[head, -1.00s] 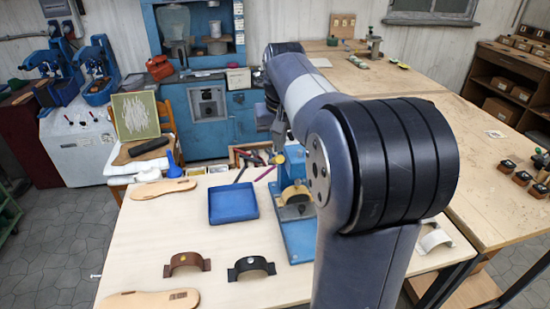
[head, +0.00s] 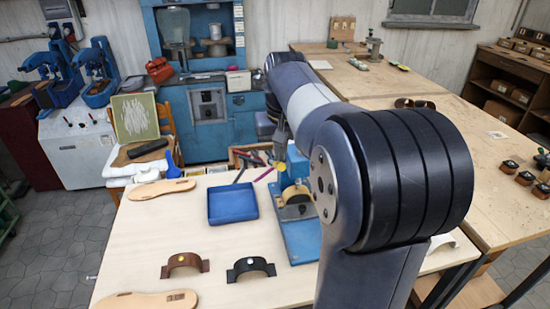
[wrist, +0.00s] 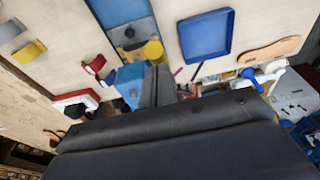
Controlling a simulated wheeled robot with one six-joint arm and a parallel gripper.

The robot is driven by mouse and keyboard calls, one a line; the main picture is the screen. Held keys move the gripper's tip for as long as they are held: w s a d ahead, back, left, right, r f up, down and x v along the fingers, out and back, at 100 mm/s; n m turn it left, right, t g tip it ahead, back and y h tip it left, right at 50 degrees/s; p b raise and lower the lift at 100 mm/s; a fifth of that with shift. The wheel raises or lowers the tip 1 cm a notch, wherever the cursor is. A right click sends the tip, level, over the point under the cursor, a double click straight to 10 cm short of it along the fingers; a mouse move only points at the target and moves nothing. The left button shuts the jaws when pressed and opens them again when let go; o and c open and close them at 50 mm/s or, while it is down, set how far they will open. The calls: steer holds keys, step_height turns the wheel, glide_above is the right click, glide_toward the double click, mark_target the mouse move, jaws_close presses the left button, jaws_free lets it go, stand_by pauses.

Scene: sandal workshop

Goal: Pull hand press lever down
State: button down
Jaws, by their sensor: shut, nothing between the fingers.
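The hand press stands on the pale table, with a blue base (head: 300,240) and a yellow curved piece (head: 295,194) on it. My arm hides its right side and much of its upper part. A small yellow round part (head: 279,167), perhaps the lever's end, shows just under my gripper (head: 280,143); the rest of the lever is hidden or too small to make out. In the wrist view my shut fingers (wrist: 159,88) reach beside the blue press body (wrist: 130,78) and the yellow piece (wrist: 152,50). They hold nothing; whether they touch the lever I cannot tell.
A blue tray (head: 232,204) lies left of the press. A brown strap (head: 185,264), a black strap (head: 250,267) and tan soles (head: 162,189) lie on the table. A box of tools (head: 249,157) stands behind the press. A wooden bench (head: 470,170) is to the right.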

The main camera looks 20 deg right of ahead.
steer(key=shift+s+a+f+b, duration=0.1)
steer(key=shift+s+f+b, duration=0.15)
steer(key=shift+f+b, duration=0.25)
steer(key=shift+s+f+b, duration=0.25)
steer(key=shift+f+b, duration=0.1)
steer(key=shift+f, duration=0.15)
